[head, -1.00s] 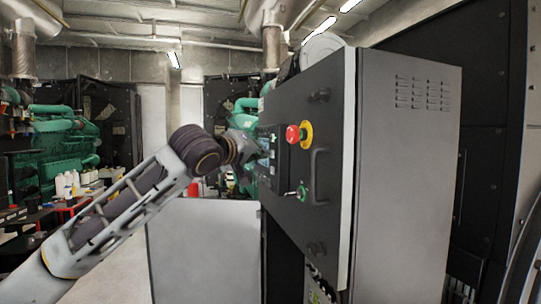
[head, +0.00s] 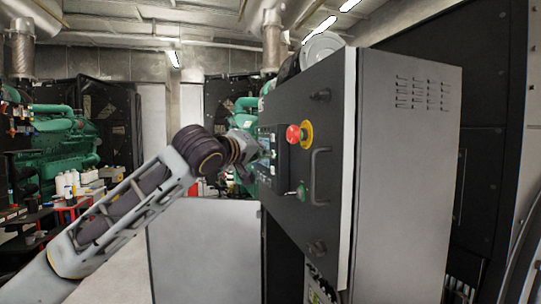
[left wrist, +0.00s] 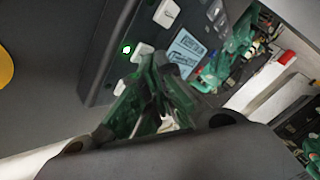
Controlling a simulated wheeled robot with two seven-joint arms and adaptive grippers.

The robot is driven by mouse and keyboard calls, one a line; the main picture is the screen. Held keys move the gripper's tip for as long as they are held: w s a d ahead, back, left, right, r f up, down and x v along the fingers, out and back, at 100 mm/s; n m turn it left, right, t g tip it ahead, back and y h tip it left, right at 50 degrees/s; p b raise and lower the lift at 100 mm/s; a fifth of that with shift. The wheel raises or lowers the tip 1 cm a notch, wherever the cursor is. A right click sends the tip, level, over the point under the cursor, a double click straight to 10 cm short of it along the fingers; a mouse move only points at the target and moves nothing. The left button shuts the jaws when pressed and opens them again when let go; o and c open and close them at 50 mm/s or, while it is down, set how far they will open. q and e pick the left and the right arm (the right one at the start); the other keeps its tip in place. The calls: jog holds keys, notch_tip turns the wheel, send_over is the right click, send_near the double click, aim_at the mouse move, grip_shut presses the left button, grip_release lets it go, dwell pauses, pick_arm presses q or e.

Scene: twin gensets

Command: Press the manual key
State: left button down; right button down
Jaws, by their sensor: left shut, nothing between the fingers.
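The control panel (head: 283,156) is set in the dark door of the grey cabinet. In the left wrist view the panel (left wrist: 97,75) shows at an angle, with a screen (left wrist: 187,50) and several pale keys. One key (left wrist: 142,53) lies just beyond my fingertips, beside a lit green lamp (left wrist: 126,48). Key labels are too small to read, so I cannot tell which is the manual key. My left gripper (left wrist: 150,72) is shut and empty, its tips close to that key; contact cannot be told. In the head view the left gripper (head: 262,148) is at the panel, partly hidden by its wrist. My right gripper is not in view.
A green engine (head: 62,145) and a table with bottles (head: 68,183) stand at the left.

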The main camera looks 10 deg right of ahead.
pick_arm(q)
jog(key=shift+a, duration=0.2)
jog(key=shift+s+a, duration=0.2)
jog(key=shift+a, duration=0.45)
jog(key=shift+a, duration=0.1)
jog(key=shift+s+a+b, duration=0.15)
jog(key=shift+s+a, duration=0.05)
jog(key=shift+a, duration=0.75)
jog(key=shift+s+a+b, duration=0.15)
jog(key=shift+a, duration=0.85)
jog(key=shift+s+a+b, duration=0.15)
jog(key=shift+s+a, duration=0.05)
jog(key=shift+a, duration=0.75)
jog(key=shift+m, duration=0.3)
